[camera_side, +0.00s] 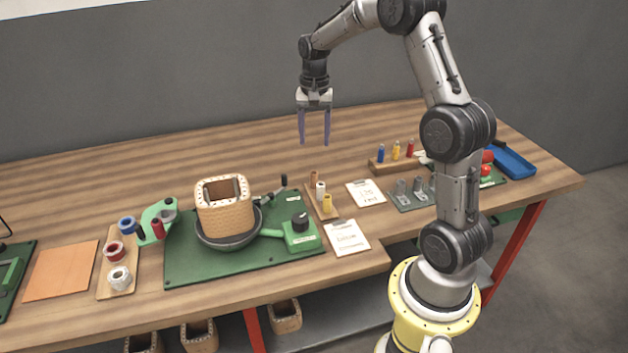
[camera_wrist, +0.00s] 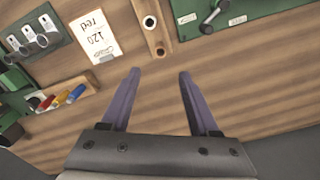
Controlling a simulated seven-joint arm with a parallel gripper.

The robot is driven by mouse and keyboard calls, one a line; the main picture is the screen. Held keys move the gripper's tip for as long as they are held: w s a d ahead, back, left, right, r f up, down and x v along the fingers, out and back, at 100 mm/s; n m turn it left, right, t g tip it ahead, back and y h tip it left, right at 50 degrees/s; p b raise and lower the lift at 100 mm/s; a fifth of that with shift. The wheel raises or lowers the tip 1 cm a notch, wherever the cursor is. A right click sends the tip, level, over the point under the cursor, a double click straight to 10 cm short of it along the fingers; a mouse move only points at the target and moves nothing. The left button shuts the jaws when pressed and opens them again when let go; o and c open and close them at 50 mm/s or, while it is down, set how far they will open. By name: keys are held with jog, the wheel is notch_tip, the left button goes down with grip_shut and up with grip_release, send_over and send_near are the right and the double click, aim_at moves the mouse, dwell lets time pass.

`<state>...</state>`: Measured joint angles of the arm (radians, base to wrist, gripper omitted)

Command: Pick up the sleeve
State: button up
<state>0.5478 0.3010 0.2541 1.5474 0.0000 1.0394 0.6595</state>
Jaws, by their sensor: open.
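I cannot tell for sure which thing is the sleeve. Small upright tubes, brown (camera_side: 314,178), white (camera_side: 321,190) and yellow (camera_side: 327,203), stand on a narrow wooden block (camera_side: 333,213) in the side view. My gripper (camera_side: 314,143) is open and empty, pointing down high above the back of the table. In the wrist view its fingers (camera_wrist: 155,75) are apart, with only bare wood between them.
Cards (camera_side: 366,193) lie by the tubes. Another wooden rack (camera_side: 379,168) holds blue, yellow and red pieces. A blue tray (camera_side: 514,160) is far right. The table's back is clear.

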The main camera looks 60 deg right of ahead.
aim_at(314, 183)
notch_tip(314, 183, down, 13)
jog(key=shift+a, duration=0.15)
dwell(0.4)
grip_shut()
